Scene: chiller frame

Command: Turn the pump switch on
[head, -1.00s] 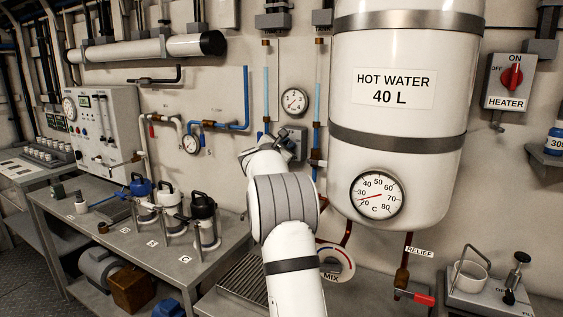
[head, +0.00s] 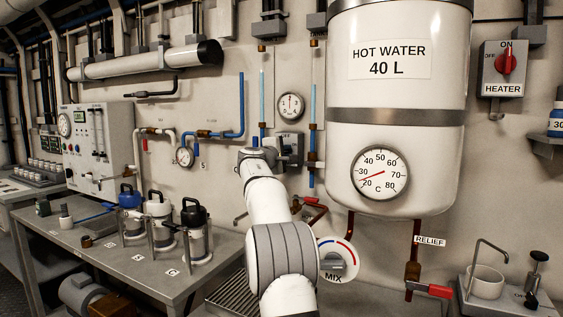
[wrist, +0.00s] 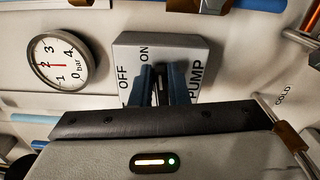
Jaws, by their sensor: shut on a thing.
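The pump switch is a grey box (wrist: 185,46) marked OFF, ON and PUMP, with a dark knob (wrist: 160,82) on its face. My gripper (wrist: 162,78) has its two dark blue fingers shut on either side of the knob in the wrist view. The fingers hide most of the knob, so I cannot tell its exact angle. In the head view the pump switch box (head: 291,138) is on the wall behind my gripper (head: 283,150), which partly covers it.
A pressure gauge (head: 290,106) sits above the switch; its needle points near 2 bar in the wrist view (wrist: 62,64). Pipes run close to both sides of the switch. The hot water tank (head: 396,100) and mix valve (head: 338,260) are to the right and below.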

